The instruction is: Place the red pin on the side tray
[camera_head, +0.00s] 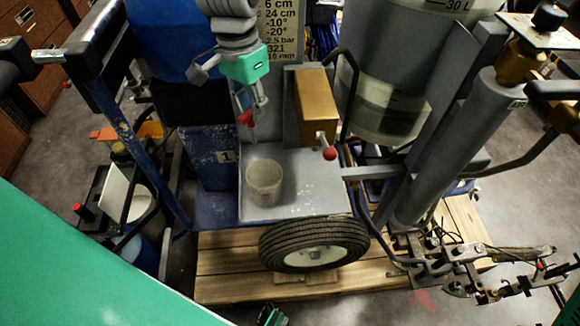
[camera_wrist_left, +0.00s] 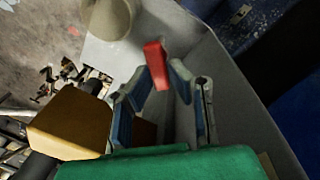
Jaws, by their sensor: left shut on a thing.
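The red pin (camera_head: 246,118) is at the tips of my left gripper (camera_head: 254,108), which hangs above the back of the grey side tray (camera_head: 305,192). In the left wrist view the red pin (camera_wrist_left: 156,62) sticks out past the fingertips, which are shut on it. The pin is in the air, apart from the tray surface (camera_wrist_left: 105,58). A small dark and green part at the bottom edge of the head view may be my right gripper (camera_head: 271,316); its fingers cannot be made out.
A translucent cup (camera_head: 264,183) stands on the left part of the tray. A brown-gold box (camera_head: 316,103) and a red-knobbed lever (camera_head: 329,153) are at the tray's back right. A tyre (camera_head: 314,243) is in front. The tray's front right is clear.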

